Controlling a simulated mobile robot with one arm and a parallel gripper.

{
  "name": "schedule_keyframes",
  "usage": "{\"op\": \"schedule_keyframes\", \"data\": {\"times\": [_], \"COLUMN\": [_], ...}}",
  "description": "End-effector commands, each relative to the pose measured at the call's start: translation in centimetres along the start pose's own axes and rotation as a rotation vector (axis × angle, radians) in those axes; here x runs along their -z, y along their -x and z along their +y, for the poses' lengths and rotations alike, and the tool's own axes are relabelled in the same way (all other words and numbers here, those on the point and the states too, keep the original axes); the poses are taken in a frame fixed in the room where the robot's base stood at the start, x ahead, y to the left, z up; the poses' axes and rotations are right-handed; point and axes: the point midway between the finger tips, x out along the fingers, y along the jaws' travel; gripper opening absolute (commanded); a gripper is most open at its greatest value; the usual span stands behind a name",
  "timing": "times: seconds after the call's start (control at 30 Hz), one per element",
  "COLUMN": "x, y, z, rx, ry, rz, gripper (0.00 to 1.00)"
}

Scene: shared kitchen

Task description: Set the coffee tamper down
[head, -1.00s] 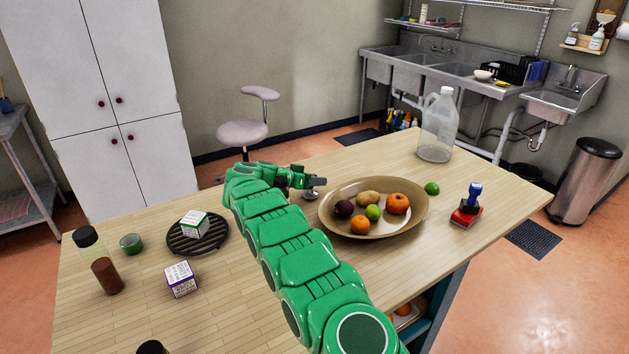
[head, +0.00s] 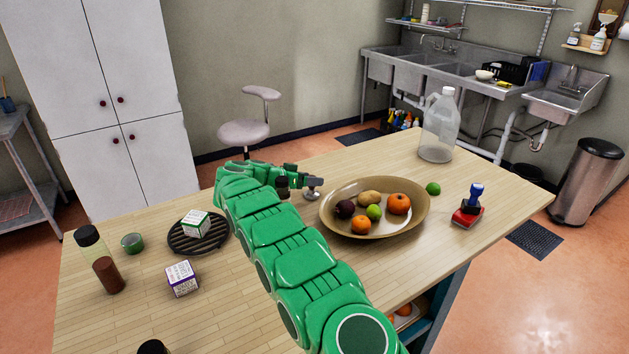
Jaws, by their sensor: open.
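The coffee tamper (head: 312,188), small and silver with a flat top and a wider base, stands upright on the wooden tabletop (head: 385,268), just left of the fruit bowl. My gripper (head: 293,182) is beside it on its left, open and seemingly apart from it. The arm comes up from the front of the picture, and its fingers are small and partly hard to make out.
The tan bowl (head: 380,229) of fruit is close on the tamper's right. A lime (head: 433,189), clear jug (head: 437,135) and blue-handled stamp (head: 471,200) stand farther right. Left are a dark trivet (head: 213,239) with a small box (head: 195,223), another box (head: 181,279) and a bottle (head: 101,265).

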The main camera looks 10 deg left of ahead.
Motion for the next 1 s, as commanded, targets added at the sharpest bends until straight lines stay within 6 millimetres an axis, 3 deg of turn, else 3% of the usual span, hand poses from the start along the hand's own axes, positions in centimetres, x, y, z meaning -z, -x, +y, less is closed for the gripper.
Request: {"op": "schedule_keyframes", "data": {"times": [0.3, 0.5, 0.87, 1.0], "x": [-0.1, -0.1, 0.1, 2.1], "y": [6.0, 8.5, 9.0, 8.6], "z": [-0.1, 0.0, 0.0, 0.2], "rx": [0.001, -0.001, 0.000, 0.020], "ry": [0.002, 0.001, -0.002, -0.025], "rz": [0.001, 0.001, 0.003, 0.030], "gripper": [0.70, 0.70, 0.70, 0.70]}}
